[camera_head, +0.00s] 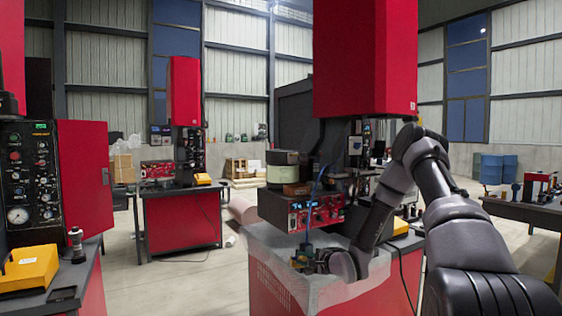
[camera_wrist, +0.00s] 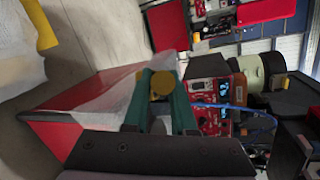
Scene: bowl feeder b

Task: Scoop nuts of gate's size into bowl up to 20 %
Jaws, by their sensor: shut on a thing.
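My gripper (camera_head: 318,262) is low over the front of the draped red-sided bench. I cannot make out any nuts or the gate.
A red control box (camera_head: 318,213) with lit displays stands behind my gripper. A blue cable (camera_head: 317,200) hangs nearby. A tall red machine head (camera_head: 364,60) is above the bench. A yellow box (camera_head: 28,268) sits at the left. Floor between the benches is mostly clear.

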